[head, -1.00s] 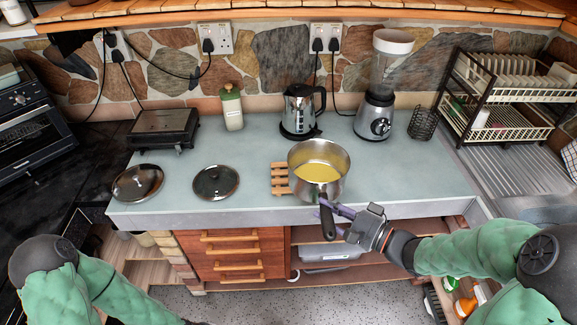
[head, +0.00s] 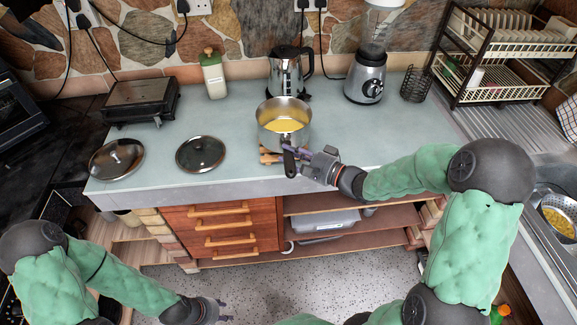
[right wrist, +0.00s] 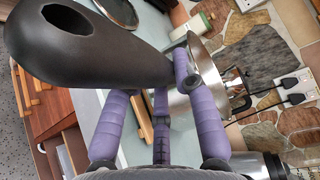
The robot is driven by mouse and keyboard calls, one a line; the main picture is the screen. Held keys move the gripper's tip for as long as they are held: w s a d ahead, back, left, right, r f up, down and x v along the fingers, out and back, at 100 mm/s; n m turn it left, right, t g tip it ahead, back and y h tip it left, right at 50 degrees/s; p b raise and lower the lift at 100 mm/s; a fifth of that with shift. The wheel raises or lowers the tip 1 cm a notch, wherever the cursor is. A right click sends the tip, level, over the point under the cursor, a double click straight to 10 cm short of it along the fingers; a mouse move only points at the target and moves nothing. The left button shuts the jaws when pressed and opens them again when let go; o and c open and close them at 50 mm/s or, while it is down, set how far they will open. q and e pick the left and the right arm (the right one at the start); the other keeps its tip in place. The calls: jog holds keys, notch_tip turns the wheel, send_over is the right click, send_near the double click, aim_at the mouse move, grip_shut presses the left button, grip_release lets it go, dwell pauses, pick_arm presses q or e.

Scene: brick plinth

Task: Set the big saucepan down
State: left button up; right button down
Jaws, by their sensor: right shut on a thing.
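The big saucepan (head: 272,113) is steel with yellow liquid inside, and stands level over the wooden trivet (head: 267,157) near the counter's front edge. Only the trivet's front left part shows; I cannot tell whether the pan touches it. My right gripper (head: 297,158) is shut on the pan's black handle (head: 289,163), which points toward me. In the right wrist view, purple fingers (right wrist: 160,90) hold the handle (right wrist: 110,50), with the pan's steel side (right wrist: 205,80) beyond. My left gripper (head: 228,309) is low over the floor, empty, its fingers apart.
Two lids (head: 201,153) (head: 116,159) lie left of the pan. A kettle (head: 287,74) stands close behind it, and a blender (head: 367,75) is behind right. A grill (head: 140,101) and a bottle (head: 213,75) stand at back left. The counter right of the pan is clear.

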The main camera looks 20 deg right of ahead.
jog(key=shift+w+f, duration=0.4)
jog(key=shift+w, duration=0.05)
jog(key=f, duration=0.1)
jog(key=f+b, duration=0.2)
jog(key=shift+w+f, duration=0.25)
jog(key=shift+f, duration=0.05)
jog(key=c, duration=1)
grip_release()
jog(key=shift+a+f, duration=0.1)
jog(key=shift+f, duration=0.1)
